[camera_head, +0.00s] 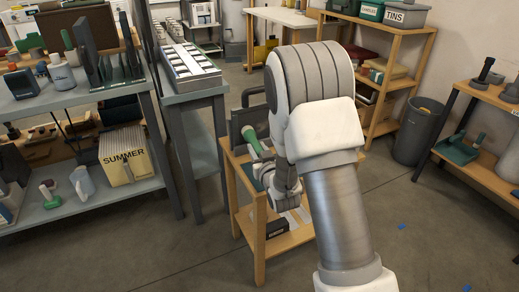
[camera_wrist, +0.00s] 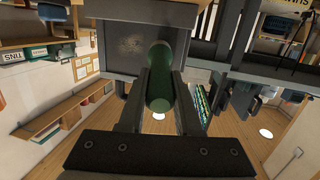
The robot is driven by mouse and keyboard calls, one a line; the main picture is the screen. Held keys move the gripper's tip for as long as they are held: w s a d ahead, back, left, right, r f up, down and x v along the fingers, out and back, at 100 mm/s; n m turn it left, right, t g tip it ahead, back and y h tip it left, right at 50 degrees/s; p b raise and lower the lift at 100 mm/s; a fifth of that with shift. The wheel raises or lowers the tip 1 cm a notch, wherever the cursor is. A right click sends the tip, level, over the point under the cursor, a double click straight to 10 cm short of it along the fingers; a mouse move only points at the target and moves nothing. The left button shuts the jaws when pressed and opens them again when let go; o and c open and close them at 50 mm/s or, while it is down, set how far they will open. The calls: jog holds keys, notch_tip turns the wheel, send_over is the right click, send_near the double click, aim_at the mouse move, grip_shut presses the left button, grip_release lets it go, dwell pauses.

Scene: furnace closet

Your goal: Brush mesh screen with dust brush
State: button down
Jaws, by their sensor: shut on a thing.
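The dust brush shows a green handle (camera_head: 251,139) in the head view, tilted above the small wooden table. In the wrist view the green handle (camera_wrist: 159,88) lies between the two fingers of my gripper (camera_wrist: 160,100), which is shut on it. The brush's bristles are not clear in either view. A dark framed panel, seemingly the mesh screen (camera_head: 240,122), stands upright on the small table just behind the brush. In the wrist view its dark frame and brownish face (camera_wrist: 128,44) lie close beyond the handle. I cannot tell whether brush and screen touch.
The small wooden table (camera_head: 259,237) has a lower shelf with a dark box. A grey bench (camera_head: 190,98) with a slotted tray stands to its left. Loaded shelves fill the left. A grey bin (camera_head: 418,130) and wooden shelves stand right. Floor at front is mostly clear.

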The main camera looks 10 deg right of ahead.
jog(key=shift+w+d+b, duration=0.2)
jog(key=shift+w+d, duration=0.05)
jog(key=shift+d, duration=0.5)
jog(key=shift+w+d+b, duration=0.25)
jog(key=shift+d, duration=0.45)
jog(key=shift+w+d+b, duration=0.2)
jog(key=shift+w+d, duration=0.05)
jog(key=shift+d, duration=0.5)
jog(key=shift+s+a, duration=0.25)
jog(key=shift+a, duration=0.5)
jog(key=shift+s+a, duration=0.2)
jog(key=shift+a, duration=0.55)
jog(key=shift+s+a, duration=0.25)
jog(key=shift+a, duration=0.5)
jog(key=shift+d, duration=0.15)
jog(key=w+d, duration=0.3)
jog(key=d, duration=0.6)
jog(key=shift+a, duration=0.1)
